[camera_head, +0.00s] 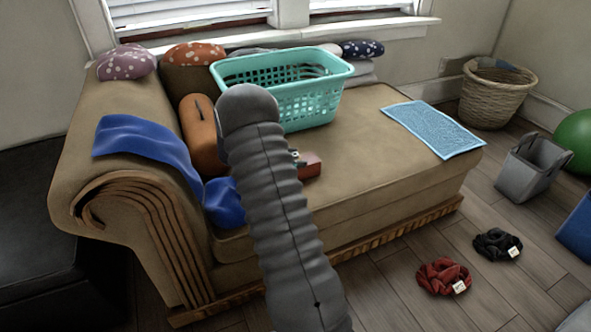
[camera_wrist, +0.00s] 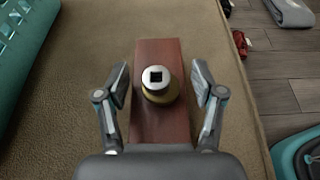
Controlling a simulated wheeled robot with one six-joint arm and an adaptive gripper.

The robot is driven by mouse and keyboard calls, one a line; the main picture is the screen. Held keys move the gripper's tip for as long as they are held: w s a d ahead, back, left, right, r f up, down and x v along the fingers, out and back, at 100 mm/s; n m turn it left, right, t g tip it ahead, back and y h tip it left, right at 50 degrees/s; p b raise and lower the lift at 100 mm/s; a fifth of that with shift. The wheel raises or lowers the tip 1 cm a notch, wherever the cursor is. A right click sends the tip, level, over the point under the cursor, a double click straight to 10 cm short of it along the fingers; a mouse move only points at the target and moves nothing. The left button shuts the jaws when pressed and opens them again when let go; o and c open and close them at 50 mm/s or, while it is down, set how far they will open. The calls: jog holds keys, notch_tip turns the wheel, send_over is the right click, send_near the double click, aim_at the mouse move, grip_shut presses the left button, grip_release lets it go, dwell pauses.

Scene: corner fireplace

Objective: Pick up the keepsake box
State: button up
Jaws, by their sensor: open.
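The keepsake box is a reddish-brown wooden block (camera_wrist: 158,54) with a silver and brass knob (camera_wrist: 159,84) on top. It lies on the tan chaise cushion. In the head view the box (camera_head: 312,168) shows only in part, just right of my arm, which hides the rest. In the wrist view my gripper (camera_wrist: 160,78) is open, with one finger on each side of the box near the knob. The box's near end is hidden by my gripper's body.
A teal laundry basket (camera_head: 317,103) stands behind the box on the chaise. An orange bolster (camera_head: 201,135) and blue cloth (camera_head: 146,143) lie at the left. A blue towel (camera_head: 433,128) lies at the right. Scrunchies (camera_head: 443,277) and a grey bin (camera_head: 529,168) are on the floor.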

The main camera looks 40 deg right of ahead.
grip_shut()
